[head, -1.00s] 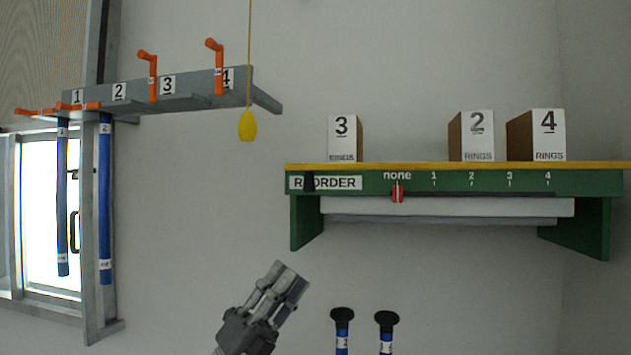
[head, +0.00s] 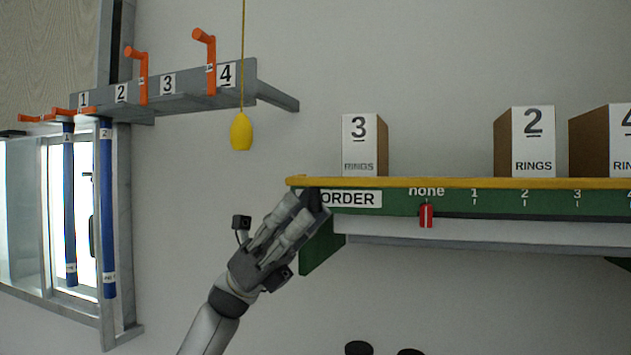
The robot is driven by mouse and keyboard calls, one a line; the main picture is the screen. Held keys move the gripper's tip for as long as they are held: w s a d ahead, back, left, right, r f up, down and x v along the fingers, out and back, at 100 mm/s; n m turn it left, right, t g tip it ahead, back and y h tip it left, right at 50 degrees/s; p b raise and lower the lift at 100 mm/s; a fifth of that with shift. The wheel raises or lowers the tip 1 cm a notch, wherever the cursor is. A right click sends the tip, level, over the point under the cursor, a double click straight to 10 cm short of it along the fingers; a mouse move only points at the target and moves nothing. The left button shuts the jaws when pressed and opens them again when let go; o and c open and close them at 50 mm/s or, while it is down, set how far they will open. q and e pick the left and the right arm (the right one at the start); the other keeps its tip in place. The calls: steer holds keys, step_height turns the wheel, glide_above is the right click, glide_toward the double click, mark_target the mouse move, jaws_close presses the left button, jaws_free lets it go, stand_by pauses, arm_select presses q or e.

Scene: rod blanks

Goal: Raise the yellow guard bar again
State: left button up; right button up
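The yellow guard bar (head: 460,183) runs level along the top front edge of the green shelf (head: 390,202). Its left end shows; its right end is out of frame. My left gripper (head: 308,203) points up and right at the shelf's left front corner, just below the bar's left end. Its fingers look close together, with nothing seen between them. It covers the first letters of the REORDER label (head: 350,199). I cannot tell whether it touches the shelf or bar. My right gripper is not in view.
Boxes marked 3 (head: 359,146), 2 (head: 533,141) and 4 (head: 619,140) stand on the shelf. A red slider (head: 426,215) is at "none". A yellow weight (head: 241,132) hangs on a cord. A grey numbered rack (head: 190,99) with orange hooks and blue rods is left.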

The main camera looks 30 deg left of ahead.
mark_target(313, 199)
arm_select(q)
steer(key=p+x, duration=0.1)
steer(key=x, duration=0.2)
steer(key=shift+r, duration=0.15)
steer(key=shift+d, duration=0.2)
steer(key=shift+w, duration=0.1)
jaws_close()
steer(key=shift+a, duration=0.1)
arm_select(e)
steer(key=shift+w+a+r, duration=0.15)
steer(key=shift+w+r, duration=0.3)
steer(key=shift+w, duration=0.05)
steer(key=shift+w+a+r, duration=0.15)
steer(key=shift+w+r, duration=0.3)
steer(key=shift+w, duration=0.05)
